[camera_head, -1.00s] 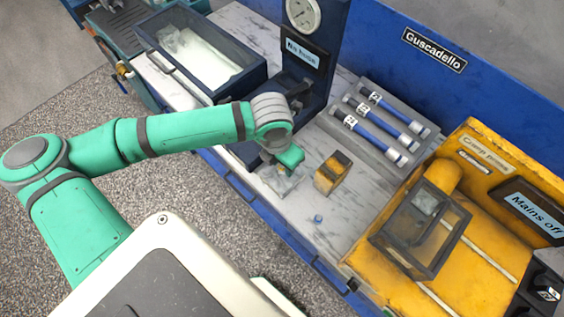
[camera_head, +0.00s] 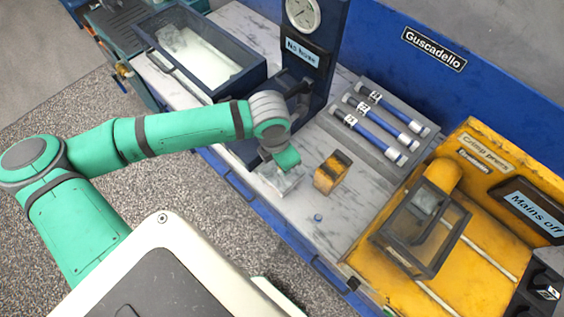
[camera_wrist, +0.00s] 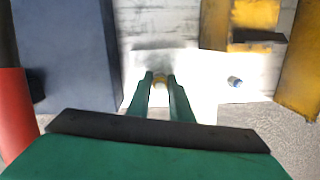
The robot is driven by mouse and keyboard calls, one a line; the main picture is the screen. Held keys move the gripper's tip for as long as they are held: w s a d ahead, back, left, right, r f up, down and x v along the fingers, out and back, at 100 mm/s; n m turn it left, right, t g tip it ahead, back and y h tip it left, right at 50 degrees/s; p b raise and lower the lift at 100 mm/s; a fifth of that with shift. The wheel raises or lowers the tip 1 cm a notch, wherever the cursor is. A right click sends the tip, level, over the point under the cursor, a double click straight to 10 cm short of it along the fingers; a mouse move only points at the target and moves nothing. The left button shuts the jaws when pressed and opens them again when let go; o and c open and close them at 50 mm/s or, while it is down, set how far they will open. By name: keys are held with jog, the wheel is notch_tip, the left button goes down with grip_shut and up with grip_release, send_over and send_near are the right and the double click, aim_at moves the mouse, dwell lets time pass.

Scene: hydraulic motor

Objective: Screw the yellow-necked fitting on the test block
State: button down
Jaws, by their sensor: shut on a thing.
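My gripper (camera_head: 286,160) points down over a pale, silvery block (camera_head: 272,183), which seems to be the test block, near the bench's front edge. In the wrist view my two green fingers (camera_wrist: 161,79) are close together, with a small yellowish piece (camera_wrist: 160,83) between their tips. It appears to be the yellow-necked fitting, and my gripper is shut on it. The fitting is mostly hidden by the fingers, and I cannot tell how deep it sits in the block. In the head view the gripper hides it.
A yellow-and-black block (camera_head: 332,172) stands just right of my gripper. A small blue cap (camera_head: 318,218) lies on the bench. A dark blue gauge stand (camera_head: 318,90) rises behind; a hose rack (camera_head: 380,125) and yellow crimp press (camera_head: 480,170) stand right.

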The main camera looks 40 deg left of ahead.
jog(key=shift+m, duration=1.1)
jog(key=c, duration=1.8)
grip_release()
jog(key=shift+r, duration=1.75)
jog(key=o, duration=0.6)
